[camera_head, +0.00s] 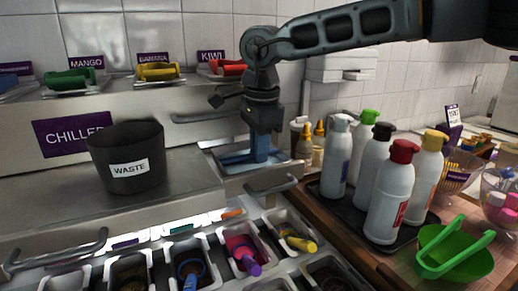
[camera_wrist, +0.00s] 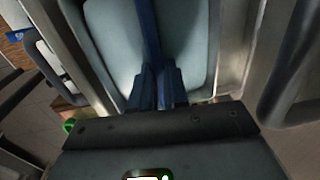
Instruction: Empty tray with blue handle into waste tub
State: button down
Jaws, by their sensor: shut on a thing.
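The tray with the blue handle (camera_head: 237,160) rests on the metal counter right of the waste tub. In the wrist view its pale surface (camera_wrist: 193,42) fills the upper middle, with the blue handle (camera_wrist: 151,38) running along it. My gripper (camera_head: 261,155) points down over the tray and is shut on the blue handle; the fingers (camera_wrist: 157,85) also show in the wrist view. The tray's contents cannot be made out. The dark waste tub (camera_head: 126,142), labelled WASTE, stands upright on the counter to the left; its inside is hidden.
A shelf above holds trays with green (camera_head: 70,79), yellow (camera_head: 157,72) and red (camera_head: 229,67) handles. Several bottles (camera_head: 390,203) stand on a dark tray at right. Topping bins line the front. Counter between tub and tray is clear.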

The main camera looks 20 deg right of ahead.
jog(key=shift+r+p, duration=1.4)
jog(key=shift+r, duration=0.9)
jog(key=shift+d, duration=0.1)
